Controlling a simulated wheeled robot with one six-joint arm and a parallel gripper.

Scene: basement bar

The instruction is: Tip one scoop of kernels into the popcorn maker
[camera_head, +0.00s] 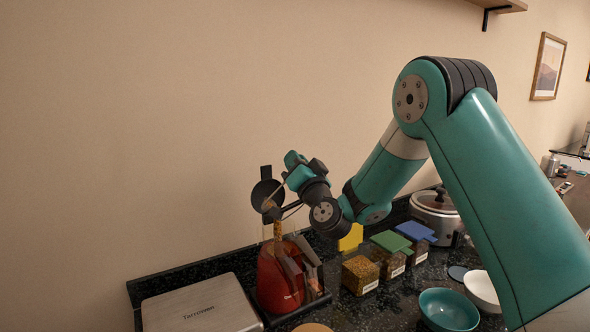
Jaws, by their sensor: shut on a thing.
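The red popcorn maker (270,282) stands on the dark counter, below my gripper, with a clear upper part. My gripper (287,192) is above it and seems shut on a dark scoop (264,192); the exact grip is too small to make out. The scoop is tilted over the maker's top. Golden kernels (277,232) show in a narrow column between the scoop and the red body. An uncovered clear box of kernels (360,275) stands to the right, with a yellow lid (351,238) behind it.
A silver appliance (203,306) is left of the maker. Boxes with a green lid (390,240) and a blue lid (416,230) stand right, near a lidded cooker (437,208). A teal bowl (449,309) and white bowl (482,288) are at front right. The wall is close behind.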

